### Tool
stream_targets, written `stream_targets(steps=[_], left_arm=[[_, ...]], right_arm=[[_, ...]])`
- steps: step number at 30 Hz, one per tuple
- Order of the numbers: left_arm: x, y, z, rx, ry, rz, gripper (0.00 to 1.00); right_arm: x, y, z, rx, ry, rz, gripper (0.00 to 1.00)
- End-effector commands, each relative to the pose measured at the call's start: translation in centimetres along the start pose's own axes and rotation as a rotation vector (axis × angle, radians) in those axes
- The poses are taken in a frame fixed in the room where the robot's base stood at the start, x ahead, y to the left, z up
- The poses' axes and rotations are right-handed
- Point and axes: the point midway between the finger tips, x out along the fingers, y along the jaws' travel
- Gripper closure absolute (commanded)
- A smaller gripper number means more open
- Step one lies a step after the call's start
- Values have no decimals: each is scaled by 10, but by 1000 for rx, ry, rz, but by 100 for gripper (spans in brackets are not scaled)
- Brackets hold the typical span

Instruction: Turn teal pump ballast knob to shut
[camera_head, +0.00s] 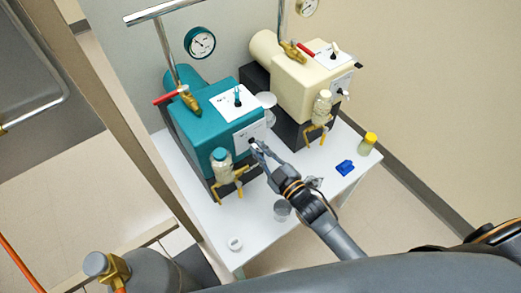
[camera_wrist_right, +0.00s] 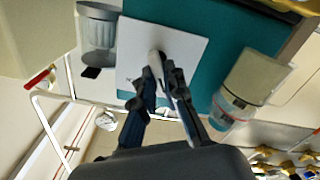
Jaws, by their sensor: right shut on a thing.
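The teal pump (camera_head: 197,127) stands on a white table, with a white plate (camera_head: 246,137) on its front face. My right gripper (camera_head: 256,147) reaches this plate from the lower right. In the right wrist view the fingers (camera_wrist_right: 160,72) are closed together in front of the white plate (camera_wrist_right: 190,50), on a small knob that is mostly hidden. A pale bit shows at the fingertips. The knob's setting and the plate's markings cannot be read. A second plate (camera_head: 228,103) with a small dark upright part (camera_head: 238,97) is on the pump's top. My left gripper is not in view.
A cream pump (camera_head: 303,80) stands behind to the right. A teal-capped jar (camera_head: 221,160) hangs at the teal pump's front corner, left of my gripper. A yellow-capped vial (camera_head: 367,143), a blue item (camera_head: 345,167) and a glass cup (camera_head: 282,210) stand on the table (camera_head: 255,235).

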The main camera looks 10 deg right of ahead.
Motion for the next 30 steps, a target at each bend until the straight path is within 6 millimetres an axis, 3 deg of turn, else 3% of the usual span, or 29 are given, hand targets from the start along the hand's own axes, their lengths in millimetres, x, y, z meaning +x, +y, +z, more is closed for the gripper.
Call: stream_targets(steps=[2, 3, 6, 15, 19, 30], left_arm=[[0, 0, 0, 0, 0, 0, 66], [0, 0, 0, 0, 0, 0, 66], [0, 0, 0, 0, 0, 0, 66], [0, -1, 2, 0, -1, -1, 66], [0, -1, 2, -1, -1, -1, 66], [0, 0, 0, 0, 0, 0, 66]], right_arm=[[0, 0, 1, -4, -1, -1, 100], [0, 0, 1, -4, -1, -1, 87], [0, 0, 0, -3, -1, -1, 67], [-1, 0, 0, -1, -1, -1, 66], [-10, -1, 1, -1, -2, -2, 66], [-84, -1, 1, -1, -4, -3, 66]])
